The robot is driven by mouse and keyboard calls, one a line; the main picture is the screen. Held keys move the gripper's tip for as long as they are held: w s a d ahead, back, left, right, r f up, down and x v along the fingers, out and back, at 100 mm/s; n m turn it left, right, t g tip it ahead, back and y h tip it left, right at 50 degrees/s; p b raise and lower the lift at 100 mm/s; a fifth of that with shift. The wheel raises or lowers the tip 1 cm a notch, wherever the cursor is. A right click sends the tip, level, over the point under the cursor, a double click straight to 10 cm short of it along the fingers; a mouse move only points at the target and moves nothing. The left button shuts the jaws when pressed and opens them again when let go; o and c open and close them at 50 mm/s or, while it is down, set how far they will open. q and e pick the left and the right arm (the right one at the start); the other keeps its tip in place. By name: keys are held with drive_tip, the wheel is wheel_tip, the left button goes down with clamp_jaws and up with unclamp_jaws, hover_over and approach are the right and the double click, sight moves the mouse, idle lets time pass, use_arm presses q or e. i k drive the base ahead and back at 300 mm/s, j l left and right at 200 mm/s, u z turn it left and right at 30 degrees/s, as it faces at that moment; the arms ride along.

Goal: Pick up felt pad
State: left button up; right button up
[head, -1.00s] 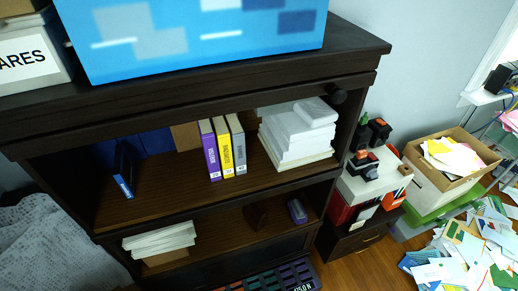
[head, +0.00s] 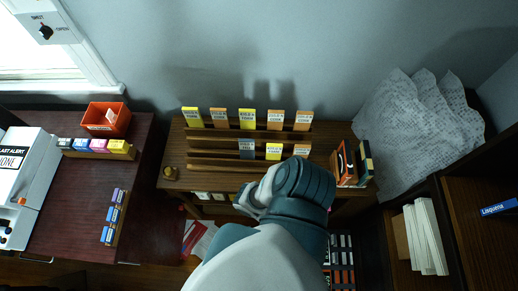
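I cannot make out a felt pad for certain in the head view. One of my arms rises from the bottom edge, and its white and dark teal links cover the middle of the picture. I cannot tell which arm it is. No gripper fingertips show. The arm hides part of the wooden card rack's front and the floor below it.
A wooden rack (head: 222,167) holds several labelled yellow, orange and grey cards. At left, a dark red desk (head: 75,215) bears an orange bin (head: 107,119), small coloured boxes (head: 98,147) and a white machine (head: 28,170). A dark shelf with white books (head: 425,237) stands at right.

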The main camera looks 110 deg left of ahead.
sight(247, 147)
drive_tip(key=u, duration=3.7)
